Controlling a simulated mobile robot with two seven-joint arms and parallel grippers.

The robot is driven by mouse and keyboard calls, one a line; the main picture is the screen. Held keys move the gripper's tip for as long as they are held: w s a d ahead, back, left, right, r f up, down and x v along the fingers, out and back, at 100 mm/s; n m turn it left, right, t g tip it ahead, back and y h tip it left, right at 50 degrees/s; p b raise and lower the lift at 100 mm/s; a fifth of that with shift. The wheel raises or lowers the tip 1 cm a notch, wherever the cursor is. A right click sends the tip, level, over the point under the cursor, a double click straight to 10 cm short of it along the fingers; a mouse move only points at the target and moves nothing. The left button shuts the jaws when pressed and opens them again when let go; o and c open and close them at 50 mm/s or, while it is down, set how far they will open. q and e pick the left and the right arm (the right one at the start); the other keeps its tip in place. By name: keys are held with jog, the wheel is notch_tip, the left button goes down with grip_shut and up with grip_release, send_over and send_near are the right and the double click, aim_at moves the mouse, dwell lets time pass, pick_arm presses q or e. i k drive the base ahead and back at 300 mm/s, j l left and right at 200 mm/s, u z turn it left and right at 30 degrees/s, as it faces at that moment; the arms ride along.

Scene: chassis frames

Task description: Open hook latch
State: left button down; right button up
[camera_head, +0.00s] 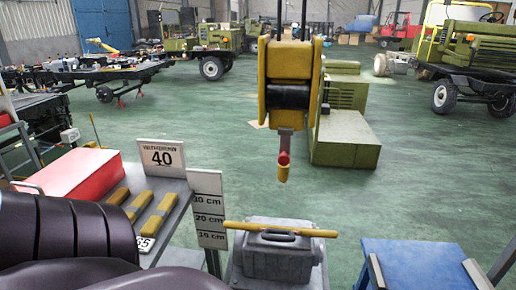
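A yellow hoist block (290,75) with a dark drum in its middle hangs at the top centre. Below it, a grey shank leads down to a small hook (282,173) with a yellow lower end. A small red piece (283,158), which looks like the latch, sits at the hook's upper part. The hook is seen nearly edge-on, so I cannot tell whether its latch is open or shut. Nothing touches the hook. Neither of my grippers shows. A dark ribbed shape fills the lower left corner and hides part of the bench there.
Below the hook stands a grey machine housing (280,255) with a yellow bar (280,229) across it. A blue table (415,262) is at lower right. A bench with a red box (75,174), yellow pieces (154,213) and signs stands left.

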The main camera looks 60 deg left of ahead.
aim_at(284, 159)
jog(key=k+j, duration=0.35)
jog(key=j, duration=0.15)
jog(key=k+j, duration=0.35)
jog(key=j, duration=0.1)
